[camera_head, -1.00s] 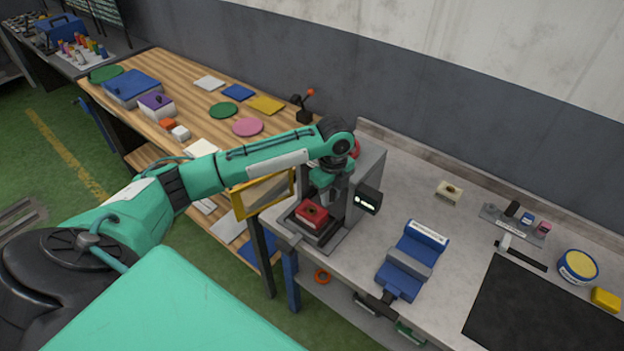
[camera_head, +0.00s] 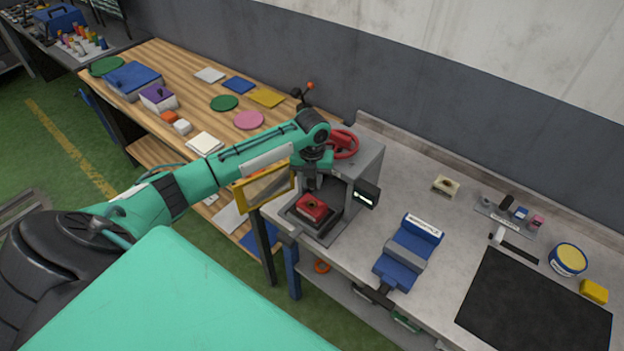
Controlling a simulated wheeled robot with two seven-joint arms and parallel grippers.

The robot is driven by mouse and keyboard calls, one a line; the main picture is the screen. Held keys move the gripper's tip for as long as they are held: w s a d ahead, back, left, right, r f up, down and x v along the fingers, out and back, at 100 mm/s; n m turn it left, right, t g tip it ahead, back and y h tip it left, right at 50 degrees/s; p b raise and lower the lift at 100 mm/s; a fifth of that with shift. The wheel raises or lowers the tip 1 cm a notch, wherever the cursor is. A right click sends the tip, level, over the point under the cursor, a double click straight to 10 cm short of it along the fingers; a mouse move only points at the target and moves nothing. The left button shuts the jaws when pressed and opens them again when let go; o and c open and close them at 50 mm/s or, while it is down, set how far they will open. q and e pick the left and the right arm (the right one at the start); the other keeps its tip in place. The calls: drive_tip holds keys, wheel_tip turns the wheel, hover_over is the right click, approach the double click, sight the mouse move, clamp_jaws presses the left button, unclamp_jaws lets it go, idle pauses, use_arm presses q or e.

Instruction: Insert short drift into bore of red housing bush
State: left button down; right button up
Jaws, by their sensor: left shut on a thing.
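The red housing (camera_head: 314,212) sits on the dark bed of a grey press (camera_head: 362,165) at the bench's left end. The dark bore of its bush (camera_head: 313,202) shows on top. My left gripper (camera_head: 310,186) points down just above and slightly behind the housing in this view, inside the press opening. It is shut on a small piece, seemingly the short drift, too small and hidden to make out. I cannot tell whether its tip touches the bush. My right gripper is not in view.
The press has a red handwheel (camera_head: 343,144), a small display (camera_head: 366,194) and a yellow-framed guard (camera_head: 264,187) close to my left arm. A blue vise (camera_head: 409,257), a beige block (camera_head: 445,186) and a small rack (camera_head: 507,216) stand to the right. A black mat (camera_head: 535,305) lies at the front right.

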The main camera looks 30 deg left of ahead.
sight(312, 189)
use_arm(q)
drive_tip(key=shift+f+b, duration=0.55)
drive_tip(key=shift+f, duration=0.45)
drive_tip(key=shift+f+b, duration=0.9)
drive_tip(key=shift+f, duration=1)
drive_tip(key=shift+p, duration=0.3)
